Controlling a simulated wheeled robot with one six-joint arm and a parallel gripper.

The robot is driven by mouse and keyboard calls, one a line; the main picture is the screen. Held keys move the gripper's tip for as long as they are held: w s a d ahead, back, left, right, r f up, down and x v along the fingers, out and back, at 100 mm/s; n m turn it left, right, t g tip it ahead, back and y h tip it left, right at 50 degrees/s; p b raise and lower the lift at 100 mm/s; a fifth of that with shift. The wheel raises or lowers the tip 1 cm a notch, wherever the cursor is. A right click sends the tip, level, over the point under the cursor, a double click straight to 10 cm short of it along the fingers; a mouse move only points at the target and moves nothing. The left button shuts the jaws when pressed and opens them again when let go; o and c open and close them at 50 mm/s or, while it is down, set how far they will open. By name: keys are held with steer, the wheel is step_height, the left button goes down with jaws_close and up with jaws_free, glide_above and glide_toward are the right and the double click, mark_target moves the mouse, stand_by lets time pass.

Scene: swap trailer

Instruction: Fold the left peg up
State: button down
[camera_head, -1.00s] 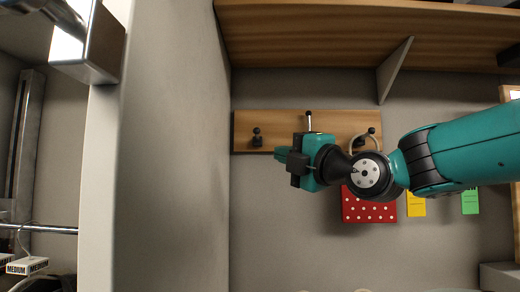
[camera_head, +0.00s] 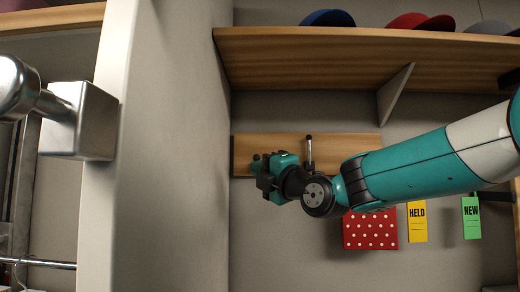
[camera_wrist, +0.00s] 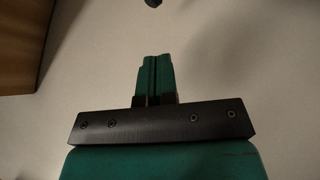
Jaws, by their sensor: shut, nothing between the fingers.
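The peg board (camera_head: 345,145) is a wooden strip on the grey back wall in the head view. Its middle peg (camera_head: 309,150) shows a pale stem pointing up with a dark tip. My gripper (camera_head: 258,164) is over the left end of the board and hides the left peg there. I cannot tell whether it touches that peg. In the wrist view, my gripper's teal fingers (camera_wrist: 155,66) are together with nothing between them. A small dark tip (camera_wrist: 153,3) shows beyond them at the top edge. My forearm covers the right end of the board.
A wooden shelf (camera_head: 300,55) with several caps runs above, with a grey bracket (camera_head: 395,92) under it. A red dotted item (camera_head: 370,230), a yellow HELD tag (camera_head: 417,222) and a green NEW tag (camera_head: 471,217) hang below. A pale partition (camera_head: 112,220) stands at left.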

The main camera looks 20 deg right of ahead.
steer(key=w, duration=0.1)
steer(key=w+r+p, duration=0.1)
steer(key=w+d+r+p, duration=0.1)
steer(key=w, duration=0.1)
steer(key=shift+w, duration=0.1)
steer(key=shift+r+p, duration=0.1)
steer(key=shift+p, duration=0.3)
steer(key=shift+r+m, duration=0.25)
steer(key=shift+m, duration=0.15)
